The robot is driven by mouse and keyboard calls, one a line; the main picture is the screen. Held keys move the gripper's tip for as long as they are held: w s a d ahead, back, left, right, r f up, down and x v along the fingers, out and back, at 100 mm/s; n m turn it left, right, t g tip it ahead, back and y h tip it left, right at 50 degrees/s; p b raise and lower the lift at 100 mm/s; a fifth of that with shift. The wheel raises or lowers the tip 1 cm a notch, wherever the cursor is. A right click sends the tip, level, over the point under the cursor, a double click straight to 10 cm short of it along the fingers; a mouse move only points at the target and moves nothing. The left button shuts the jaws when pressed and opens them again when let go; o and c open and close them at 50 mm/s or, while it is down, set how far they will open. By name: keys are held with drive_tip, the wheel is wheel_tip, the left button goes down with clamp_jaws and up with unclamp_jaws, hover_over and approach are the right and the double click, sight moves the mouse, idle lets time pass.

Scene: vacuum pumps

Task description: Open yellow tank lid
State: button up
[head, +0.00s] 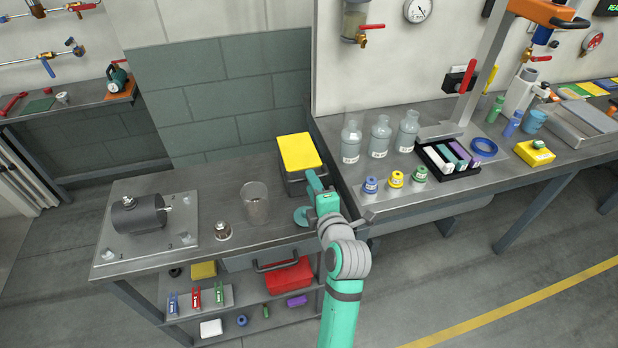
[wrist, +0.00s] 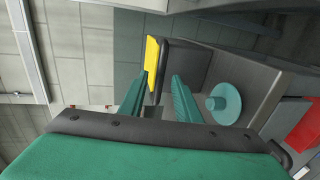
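The yellow tank lid (head: 299,152) lies flat on top of a dark grey tank (head: 296,187) on the left bench, and looks closed. My gripper (head: 313,178) is at the tank's near side, at its front edge. In the wrist view the lid (wrist: 153,62) is seen edge-on beside the dark tank body (wrist: 184,66). The two green fingers of my gripper (wrist: 163,78) are apart with a gap between them. The lid's near edge lies close to the left finger; I cannot tell whether they touch.
A teal disc with a knob (wrist: 223,103) lies beside my gripper. A glass beaker (head: 255,203) and a small metal weight (head: 223,231) stand left of it. Glass bottles (head: 380,137) and small coloured jars (head: 396,180) stand on the right bench.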

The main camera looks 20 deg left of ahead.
drive_tip(key=shift+x, duration=2)
drive_tip(key=shift+c, duration=0.2)
clamp_jaws()
drive_tip(key=shift+a, duration=0.1)
